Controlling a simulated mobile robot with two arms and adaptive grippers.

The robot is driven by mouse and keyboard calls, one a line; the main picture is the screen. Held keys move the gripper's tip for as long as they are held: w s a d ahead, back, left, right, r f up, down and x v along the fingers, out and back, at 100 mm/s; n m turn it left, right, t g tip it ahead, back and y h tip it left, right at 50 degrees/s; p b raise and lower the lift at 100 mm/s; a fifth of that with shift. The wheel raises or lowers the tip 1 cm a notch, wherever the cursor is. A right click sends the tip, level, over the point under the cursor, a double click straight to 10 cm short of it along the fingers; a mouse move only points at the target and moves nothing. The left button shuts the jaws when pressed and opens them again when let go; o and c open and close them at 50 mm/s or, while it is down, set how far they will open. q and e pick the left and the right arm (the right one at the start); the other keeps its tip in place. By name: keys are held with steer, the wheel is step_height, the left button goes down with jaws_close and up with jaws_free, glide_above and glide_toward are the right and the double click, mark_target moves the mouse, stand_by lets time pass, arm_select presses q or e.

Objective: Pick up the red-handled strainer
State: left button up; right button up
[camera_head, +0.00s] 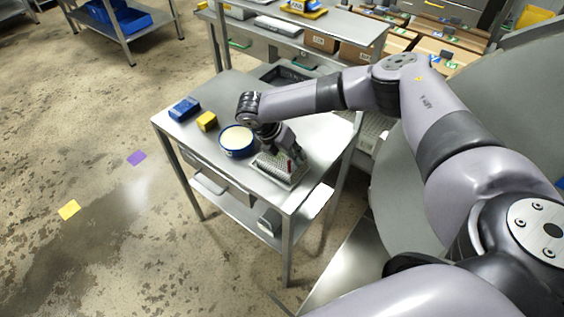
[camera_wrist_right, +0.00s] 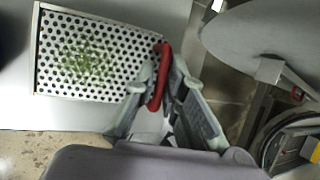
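The strainer (camera_head: 277,174) is a shallow perforated metal tray on the steel table, near its front right edge. In the right wrist view the strainer (camera_wrist_right: 95,58) has some green bits on its holed surface. Its red handle (camera_wrist_right: 161,76) stands up at the tray's right end, and a bit of the handle (camera_head: 290,167) shows in the head view. My right gripper (camera_wrist_right: 165,88) is at the handle, with one finger on each side and a gap still visible between them. Whether either finger touches the handle is unclear. My left gripper is out of view.
A blue round container with pale contents (camera_head: 237,139) stands left of my right gripper. A yellow block (camera_head: 206,121) and a blue box (camera_head: 184,108) lie farther left on the table (camera_head: 210,155). A shelf unit with boxes (camera_head: 320,40) stands behind.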

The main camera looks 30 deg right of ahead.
jaws_close()
stand_by(0.8)
steer(key=shift+r, duration=0.25)
step_height(320, 180, up, 20)
steer(key=b, duration=0.2)
steer(key=shift+f, duration=0.2)
step_height(320, 180, up, 4)
steer(key=p, duration=0.6)
steer(key=shift+f, duration=0.25)
